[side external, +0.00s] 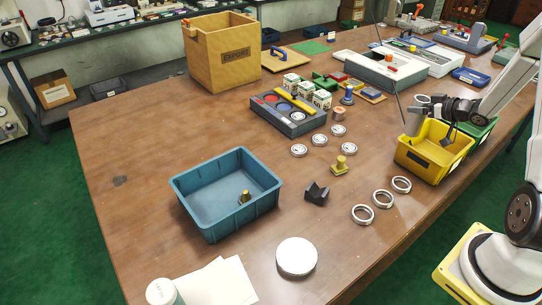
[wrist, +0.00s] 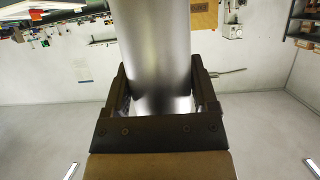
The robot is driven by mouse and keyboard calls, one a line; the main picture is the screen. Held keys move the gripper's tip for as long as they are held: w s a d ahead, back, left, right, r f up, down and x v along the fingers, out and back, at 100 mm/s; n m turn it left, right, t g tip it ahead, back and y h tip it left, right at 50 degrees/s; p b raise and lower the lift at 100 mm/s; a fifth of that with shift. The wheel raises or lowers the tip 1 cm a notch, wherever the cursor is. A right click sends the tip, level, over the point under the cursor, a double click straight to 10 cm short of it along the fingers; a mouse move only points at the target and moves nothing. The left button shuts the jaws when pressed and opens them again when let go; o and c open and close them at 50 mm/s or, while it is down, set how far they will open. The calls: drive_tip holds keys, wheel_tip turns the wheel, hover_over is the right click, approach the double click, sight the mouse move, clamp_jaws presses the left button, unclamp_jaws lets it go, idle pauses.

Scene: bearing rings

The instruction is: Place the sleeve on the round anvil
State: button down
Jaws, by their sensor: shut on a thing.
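My gripper (wrist: 160,78) is shut on the sleeve (wrist: 157,40), a smooth, shiny metal cylinder that fills the space between the dark fingers in the wrist view. In the side view the grey sleeve (side external: 413,121) is held in the air by my gripper (side external: 428,108), near the yellow bin at the right. A thick, round, pale disc (side external: 297,257), which looks like the round anvil, sits near the table's front edge. Nothing rests on it. The sleeve is well apart from it, to its upper right in the picture. The anvil does not show in the wrist view.
A blue tray (side external: 183,206) holds a small brass part. A black V-shaped block (side external: 317,194), a brass part (side external: 341,166) and several rings (side external: 383,198) lie between the disc and the yellow bin (side external: 424,163). Papers (side external: 214,284) lie left of the disc.

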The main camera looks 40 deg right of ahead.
drive_tip(key=w+a+f+n+g+y, duration=0.1)
drive_tip(key=w+a+n+y, duration=0.25)
drive_tip(key=a, duration=1.05)
drive_tip(key=w+a+n+g+y, duration=0.25)
drive_tip(key=a+n+y, duration=0.2)
drive_tip(key=a, duration=0.95)
drive_tip(key=s+a+n+g+y, duration=0.2)
drive_tip(key=s+a, duration=0.4)
drive_tip(key=a, duration=0.6)
drive_tip(key=s+a+n+g+y, duration=0.3)
drive_tip(key=s+a+n+g, duration=0.2)
drive_tip(key=a, duration=0.7)
drive_tip(key=shift+s+f+n, duration=0.35)
drive_tip(key=shift+n, duration=0.05)
drive_tip(key=shift+f, duration=0.1)
drive_tip(key=shift+f, duration=2.1)
drive_tip(key=shift+f, duration=1.8)
